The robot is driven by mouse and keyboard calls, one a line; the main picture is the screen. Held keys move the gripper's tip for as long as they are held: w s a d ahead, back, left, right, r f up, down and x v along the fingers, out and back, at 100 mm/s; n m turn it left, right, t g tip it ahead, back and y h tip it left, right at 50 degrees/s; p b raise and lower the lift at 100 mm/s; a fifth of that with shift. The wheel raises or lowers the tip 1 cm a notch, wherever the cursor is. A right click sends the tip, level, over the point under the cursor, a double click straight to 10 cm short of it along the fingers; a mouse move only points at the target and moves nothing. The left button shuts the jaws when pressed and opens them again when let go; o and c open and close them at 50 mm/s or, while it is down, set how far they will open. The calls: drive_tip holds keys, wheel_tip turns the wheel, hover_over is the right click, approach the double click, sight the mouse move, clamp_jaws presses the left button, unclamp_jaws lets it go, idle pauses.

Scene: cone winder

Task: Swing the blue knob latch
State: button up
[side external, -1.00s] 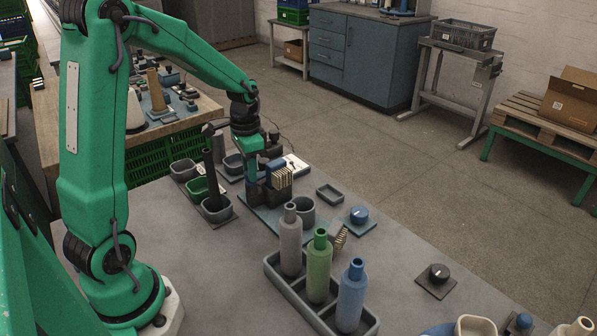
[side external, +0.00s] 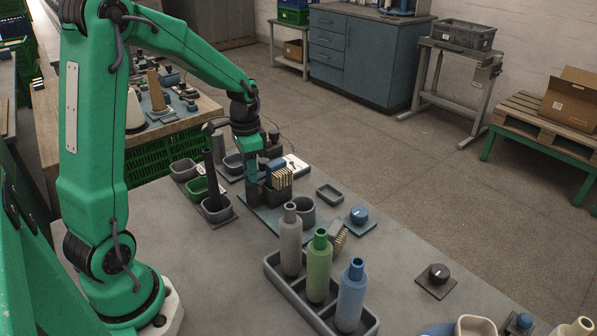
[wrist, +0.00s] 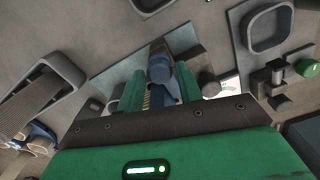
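A blue round knob (wrist: 159,69) on a blue bar (wrist: 170,93) shows between and just beyond my fingers in the wrist view. In the side view, a blue part (side external: 274,164) beside my gripper appears to belong to the same fixture, on a blue-grey base plate (side external: 262,215). My gripper (side external: 253,178) points down at this fixture. In the wrist view, the green fingers of my gripper (wrist: 160,80) stand apart with gaps beside the knob. I cannot tell whether either finger touches it. Part of the fixture is hidden behind my gripper.
Pale comb-like slats (side external: 279,178) stand beside my gripper. Another blue knob (side external: 358,214) sits on its own plate to the right. Grey, green and blue bottles (side external: 319,265) stand in a grey tray (side external: 282,289) in front. Small bins (side external: 217,210) lie left.

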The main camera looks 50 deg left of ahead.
drive_tip(key=shift+r, duration=3.95)
drive_tip(key=s+d+r+n+t, duration=0.1)
drive_tip(key=s+d+r+t, duration=0.1)
drive_tip(key=s+d, duration=0.5)
drive_tip(key=s+d+r+n+t, duration=0.2)
drive_tip(key=s+d+r+t, duration=0.1)
drive_tip(key=s+d, duration=0.4)
drive_tip(key=shift+r+t, duration=0.3)
drive_tip(key=shift+r, duration=0.25)
